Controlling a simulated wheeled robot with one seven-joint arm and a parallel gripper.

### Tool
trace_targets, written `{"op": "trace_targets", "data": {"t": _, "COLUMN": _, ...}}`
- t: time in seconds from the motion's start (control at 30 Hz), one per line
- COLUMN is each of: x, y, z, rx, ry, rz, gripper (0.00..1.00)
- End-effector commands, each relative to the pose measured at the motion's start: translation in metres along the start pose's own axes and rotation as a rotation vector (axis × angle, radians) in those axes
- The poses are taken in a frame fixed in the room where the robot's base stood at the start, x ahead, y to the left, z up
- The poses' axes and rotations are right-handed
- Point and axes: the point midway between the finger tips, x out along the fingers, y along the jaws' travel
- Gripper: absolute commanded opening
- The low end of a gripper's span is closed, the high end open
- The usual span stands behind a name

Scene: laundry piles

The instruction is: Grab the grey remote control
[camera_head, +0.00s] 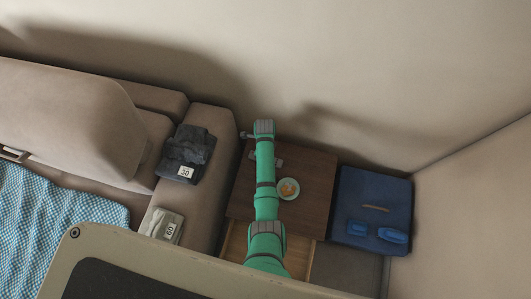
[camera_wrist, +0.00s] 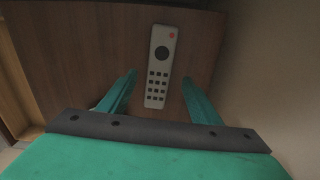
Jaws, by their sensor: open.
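The grey remote control (camera_wrist: 158,68) lies flat on a dark brown wooden table in the wrist view, its long side running away from me. It has dark buttons and a red button near its far end. My gripper (camera_wrist: 160,82) is open, with one green finger to each side of the remote's near half. I cannot tell how far above it the fingers are. In the head view my green arm reaches over the table (camera_head: 317,185); a small grey piece beside the arm (camera_head: 278,162) may be the remote, mostly hidden.
A couch (camera_head: 215,128) with folded dark clothes (camera_head: 189,146) stands left. A blue bin or seat (camera_head: 358,190) holding blue items is at right. A beige wall rises behind the table.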

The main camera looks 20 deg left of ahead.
Motion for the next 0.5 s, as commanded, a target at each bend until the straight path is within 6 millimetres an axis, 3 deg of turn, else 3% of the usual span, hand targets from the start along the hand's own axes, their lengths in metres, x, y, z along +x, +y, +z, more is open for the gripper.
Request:
{"op": "trace_targets", "data": {"t": 0.3, "x": 0.041, "y": 0.003, "z": -0.004, "rx": 0.000, "ry": 0.001, "rz": 0.002, "gripper": 0.58}}
{"op": "trace_targets", "data": {"t": 0.5, "x": 0.047, "y": 0.002, "z": -0.004, "rx": 0.001, "ry": 0.000, "rz": 0.000, "gripper": 0.58}}
